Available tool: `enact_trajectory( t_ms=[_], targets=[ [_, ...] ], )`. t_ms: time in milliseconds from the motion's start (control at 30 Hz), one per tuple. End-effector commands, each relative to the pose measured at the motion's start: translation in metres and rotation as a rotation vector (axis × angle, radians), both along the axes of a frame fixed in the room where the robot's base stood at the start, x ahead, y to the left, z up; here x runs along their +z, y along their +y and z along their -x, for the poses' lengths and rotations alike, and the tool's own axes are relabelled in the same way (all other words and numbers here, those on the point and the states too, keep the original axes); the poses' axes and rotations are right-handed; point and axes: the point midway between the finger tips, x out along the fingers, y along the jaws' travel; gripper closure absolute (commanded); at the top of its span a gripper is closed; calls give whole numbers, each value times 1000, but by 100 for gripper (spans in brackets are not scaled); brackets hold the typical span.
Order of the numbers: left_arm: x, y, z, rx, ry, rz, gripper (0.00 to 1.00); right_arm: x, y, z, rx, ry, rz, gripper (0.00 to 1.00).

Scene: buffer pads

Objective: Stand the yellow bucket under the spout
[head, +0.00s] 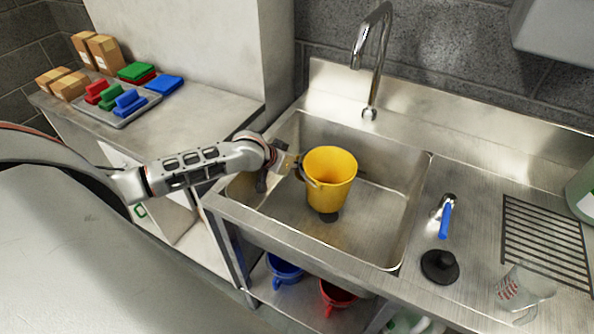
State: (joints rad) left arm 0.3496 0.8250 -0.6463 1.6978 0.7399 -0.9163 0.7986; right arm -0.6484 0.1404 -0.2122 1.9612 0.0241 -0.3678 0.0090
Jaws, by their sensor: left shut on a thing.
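The yellow bucket (331,181) is upright inside the sink basin (387,232), near its middle. My left gripper (297,171) is shut on the bucket at its left side, by the handle. A dark round shape, perhaps the drain or a shadow, shows just below the bucket; I cannot tell whether the bucket touches the basin floor. The curved metal spout (374,48) rises behind the basin, and its outlet points down above and to the right of the bucket in the picture. My right gripper is out of view.
A blue-handled lever (446,217), a black stopper (440,266) and a clear measuring jug (524,291) stand right of the basin. Blue (284,269) and red buckets (337,297) sit on the shelf below. The left counter holds boxes and coloured pads (129,101).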

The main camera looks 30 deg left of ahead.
Motion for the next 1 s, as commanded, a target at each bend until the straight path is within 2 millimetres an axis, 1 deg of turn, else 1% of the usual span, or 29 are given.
enact_trajectory(
  t_ms=[33, 133, 467, 500, 533, 567, 900, 1000],
  targets=[
    [-11, 0, 0, 1, 2, 1, 100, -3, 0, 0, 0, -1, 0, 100],
    [-24, 0, 0, 1, 2, 0, 100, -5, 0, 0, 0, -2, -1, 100],
    [-26, 0, 0, -1, -1, 1, 100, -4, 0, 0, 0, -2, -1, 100],
    [-27, 0, 0, -1, 1, -1, 85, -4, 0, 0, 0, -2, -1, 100],
    [-27, 0, 0, -1, 1, -1, 77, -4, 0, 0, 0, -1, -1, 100],
    [-27, 0, 0, -1, 1, -1, 73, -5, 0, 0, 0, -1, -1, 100],
    [-25, 0, 0, -1, 0, -1, 73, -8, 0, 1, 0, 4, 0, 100],
    [-20, 1, 5, 0, 1, -2, 73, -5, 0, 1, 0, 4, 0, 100]
  ],
)
